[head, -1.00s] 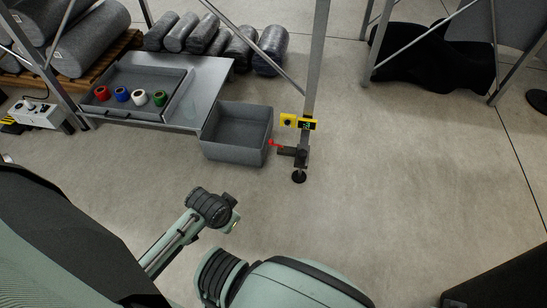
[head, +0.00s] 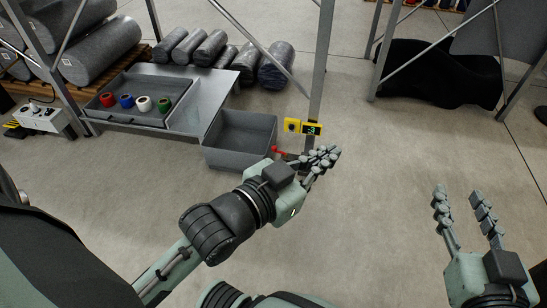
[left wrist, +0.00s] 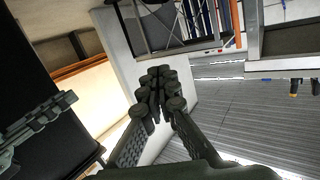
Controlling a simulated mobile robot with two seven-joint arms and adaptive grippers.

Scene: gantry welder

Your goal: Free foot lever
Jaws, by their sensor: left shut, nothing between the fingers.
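The foot lever (head: 280,151) shows its red end low beside the gantry leg (head: 320,80), just right of the grey bin. My left gripper (head: 328,155) is shut and empty. In the head view it overlaps the bottom of the leg, so the foot and the lever's dark mount are mostly hidden. I cannot tell whether it touches them. The left wrist view shows its fingers (left wrist: 160,88) together. My right gripper (head: 463,200) is open and empty at the right, well apart from the lever.
The grey bin (head: 240,152) stands close left. A low metal table (head: 215,88) holds a tray (head: 110,115) with coloured rolls. Floor right of the leg is clear.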

